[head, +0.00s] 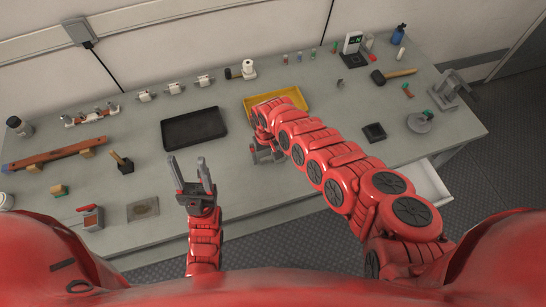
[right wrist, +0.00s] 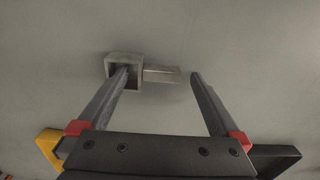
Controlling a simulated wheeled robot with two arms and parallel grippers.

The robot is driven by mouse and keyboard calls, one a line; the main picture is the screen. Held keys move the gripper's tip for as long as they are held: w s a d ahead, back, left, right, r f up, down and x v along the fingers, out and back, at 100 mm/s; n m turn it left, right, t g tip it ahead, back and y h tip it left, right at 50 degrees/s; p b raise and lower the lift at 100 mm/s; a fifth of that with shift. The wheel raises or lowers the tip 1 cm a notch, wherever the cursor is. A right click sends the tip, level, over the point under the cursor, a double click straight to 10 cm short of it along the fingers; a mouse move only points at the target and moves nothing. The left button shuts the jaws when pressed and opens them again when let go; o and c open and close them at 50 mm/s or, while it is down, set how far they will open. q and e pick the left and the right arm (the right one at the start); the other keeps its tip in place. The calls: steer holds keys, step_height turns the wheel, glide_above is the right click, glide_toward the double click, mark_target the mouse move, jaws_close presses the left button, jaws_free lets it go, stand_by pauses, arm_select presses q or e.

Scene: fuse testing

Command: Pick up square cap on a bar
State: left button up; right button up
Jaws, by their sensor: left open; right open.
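The square cap (right wrist: 112,66) is a grey, hollow square piece in the right wrist view, with a flat bar (right wrist: 162,76) reaching right from it along the table. My right gripper (right wrist: 160,76) is open. Its left fingertip overlaps the cap's opening in the picture; its right fingertip is just past the bar's free end. I cannot tell whether either finger touches. In the head view my right gripper (head: 267,156) is low over the table, and I cannot make out the cap there. My left gripper (head: 190,172) is open and empty at front left, pointing away from me.
A black tray (head: 194,142) lies left of my right gripper, and a yellow tray (head: 312,103) lies just behind it. A small black dish (head: 374,132) and a round device (head: 420,122) are to the right. The table between the two grippers is mostly clear.

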steer(key=c, duration=1.5)
steer(key=shift+o, duration=0.2)
steer(key=shift+r, duration=0.15)
